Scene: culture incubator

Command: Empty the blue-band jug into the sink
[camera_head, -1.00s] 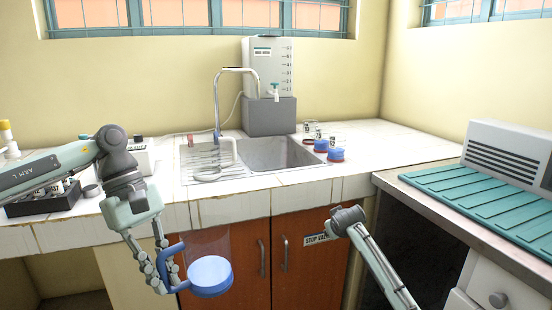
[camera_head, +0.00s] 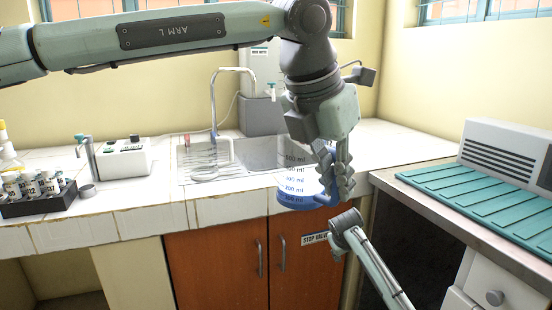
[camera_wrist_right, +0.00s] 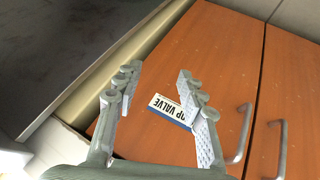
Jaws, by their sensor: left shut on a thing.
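The blue-band jug (camera_head: 292,180) is clear, with dark ml marks and a blue band at its base. It looks about upright, in front of the counter edge near the sink's right side. My left gripper (camera_head: 338,185) is shut on the jug at its right side, where the blue handle is. Whether liquid is inside cannot be told. The sink (camera_head: 255,152) lies behind the jug, its right part hidden by jug and gripper. My right gripper (camera_wrist_right: 157,78) is open and empty in the right wrist view, facing the cabinet doors; its arm is low right in the head view.
The curved faucet (camera_head: 213,105) rises behind the sink. A grey dispenser tank (camera_head: 262,115) stands behind, partly hidden by my left arm. A vial rack (camera_head: 40,200) and white device (camera_head: 122,157) are at left. A teal-topped bench (camera_head: 480,200) is at right.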

